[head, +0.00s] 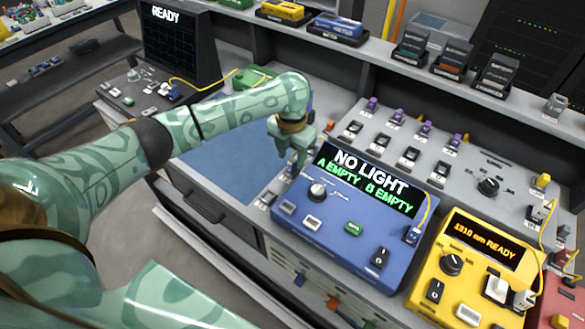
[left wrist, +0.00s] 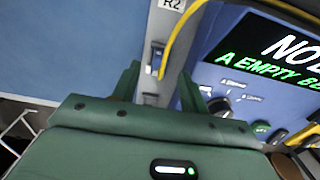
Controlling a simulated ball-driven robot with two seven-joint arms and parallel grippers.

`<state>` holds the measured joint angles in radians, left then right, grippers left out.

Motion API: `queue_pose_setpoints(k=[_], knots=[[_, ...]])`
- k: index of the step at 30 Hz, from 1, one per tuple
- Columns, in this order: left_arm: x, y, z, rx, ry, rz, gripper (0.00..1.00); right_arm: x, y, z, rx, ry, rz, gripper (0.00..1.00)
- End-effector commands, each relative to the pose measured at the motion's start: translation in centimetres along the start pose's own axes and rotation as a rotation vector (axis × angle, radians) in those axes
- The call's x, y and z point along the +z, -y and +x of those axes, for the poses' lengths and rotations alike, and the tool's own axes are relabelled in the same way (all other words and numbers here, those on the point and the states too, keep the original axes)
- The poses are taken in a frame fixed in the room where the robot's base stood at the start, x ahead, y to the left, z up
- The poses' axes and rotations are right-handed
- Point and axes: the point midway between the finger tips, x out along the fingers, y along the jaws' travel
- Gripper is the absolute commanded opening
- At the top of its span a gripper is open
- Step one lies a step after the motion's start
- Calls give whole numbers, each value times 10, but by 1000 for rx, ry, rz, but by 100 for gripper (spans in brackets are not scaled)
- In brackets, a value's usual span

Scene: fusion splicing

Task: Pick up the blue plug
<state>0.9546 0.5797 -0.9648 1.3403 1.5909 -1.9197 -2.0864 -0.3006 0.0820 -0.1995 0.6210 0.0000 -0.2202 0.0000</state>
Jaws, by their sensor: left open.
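In the left wrist view a small blue plug (left wrist: 158,57) with a yellow cable sits on the grey strip beside the R2 label. My left gripper (left wrist: 160,82) is open, with its two green fingers on either side of the line to this plug; I cannot tell how far above it they are. In the head view my left gripper (head: 291,160) points down at the left edge of the blue tester and largely hides this spot. Another dark blue plug (head: 412,235) with a yellow cable shows at the tester's right side. My right gripper is not in view.
The blue tester (head: 340,236) reads NO LIGHT, A EMPTY, B EMPTY. A yellow unit (head: 470,265) stands to its right, and a grey panel with several purple plugs (head: 425,128) behind. A blue mat (head: 225,160) lies clear to the left. Yellow cables run near the plugs.

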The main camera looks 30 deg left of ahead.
Motion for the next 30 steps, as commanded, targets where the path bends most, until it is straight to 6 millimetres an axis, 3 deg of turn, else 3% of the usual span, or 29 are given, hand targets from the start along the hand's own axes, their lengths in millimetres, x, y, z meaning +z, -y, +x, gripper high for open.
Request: queue_pose_setpoints(k=[1, 4, 11, 12, 16, 17, 30], knots=[[1, -1, 17, -1, -6, -2, 44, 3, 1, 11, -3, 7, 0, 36], [1, -1, 32, -1, -6, -1, 44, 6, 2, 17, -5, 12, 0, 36], [2, -1, 33, 1, 0, -1, 44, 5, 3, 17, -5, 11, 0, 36], [2, -1, 33, 1, 0, -1, 41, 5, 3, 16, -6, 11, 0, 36], [2, -1, 33, 1, 0, -1, 5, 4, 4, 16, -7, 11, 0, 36], [2, -1, 33, 1, 0, -1, 0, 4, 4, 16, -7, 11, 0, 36], [2, -1, 24, 0, 1, -1, 0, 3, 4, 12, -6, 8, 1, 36]])
